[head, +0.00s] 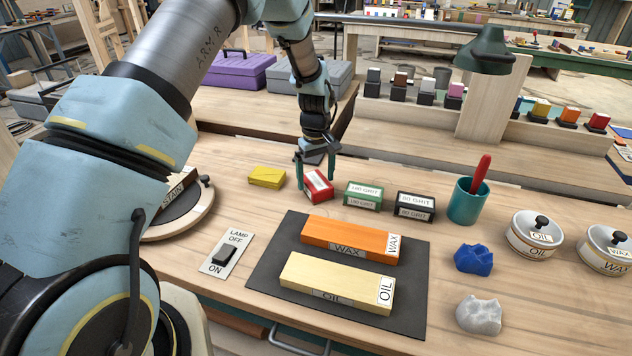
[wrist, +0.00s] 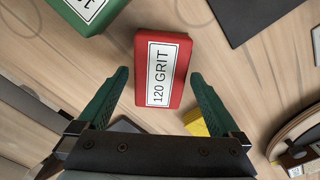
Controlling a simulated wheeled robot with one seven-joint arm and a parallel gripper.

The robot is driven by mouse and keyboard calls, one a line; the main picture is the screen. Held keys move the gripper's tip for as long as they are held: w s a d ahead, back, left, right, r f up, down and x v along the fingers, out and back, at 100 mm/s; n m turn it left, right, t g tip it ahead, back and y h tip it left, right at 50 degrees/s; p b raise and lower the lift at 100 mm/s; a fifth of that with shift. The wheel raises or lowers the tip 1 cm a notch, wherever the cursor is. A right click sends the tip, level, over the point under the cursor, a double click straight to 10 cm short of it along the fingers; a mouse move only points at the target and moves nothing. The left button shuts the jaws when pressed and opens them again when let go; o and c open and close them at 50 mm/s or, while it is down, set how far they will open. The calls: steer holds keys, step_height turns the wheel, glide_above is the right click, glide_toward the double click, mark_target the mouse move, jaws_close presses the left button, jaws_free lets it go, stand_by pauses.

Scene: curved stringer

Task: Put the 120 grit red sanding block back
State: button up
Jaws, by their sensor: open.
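The red sanding block (head: 317,186) sits on the bench, left of the green block and turned at an angle to it. In the wrist view the red block (wrist: 163,70) shows a white label reading 120 GRIT. My gripper (head: 316,168) is open just above and behind the red block. In the wrist view the green fingertips (wrist: 158,78) stand on either side of the near end of the block, with a visible gap at each side.
A yellow block (head: 267,177), a green block (head: 362,196) and a black block (head: 415,206) stand in the same row. In front, a dark mat (head: 265,279) bears an orange WAX block (head: 349,239) and a cream OIL block (head: 337,284). A teal cup (head: 467,203) stands to the right.

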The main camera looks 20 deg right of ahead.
mark_target(316, 180)
step_height(316, 180, up, 11)
steer(key=b, duration=0.3)
steer(key=a+r, duration=0.2)
steer(key=a, duration=0.7)
steer(key=a+r, duration=0.2)
steer(key=a, duration=0.8)
steer(key=s+a, duration=0.5)
steer(key=a, duration=0.4)
steer(key=s+a+m+t, duration=0.1)
steer(key=s+a, duration=0.5)
steer(key=a, duration=0.2)
steer(key=shift+a+m+t, duration=0.3)
steer(key=shift+a, duration=0.05)
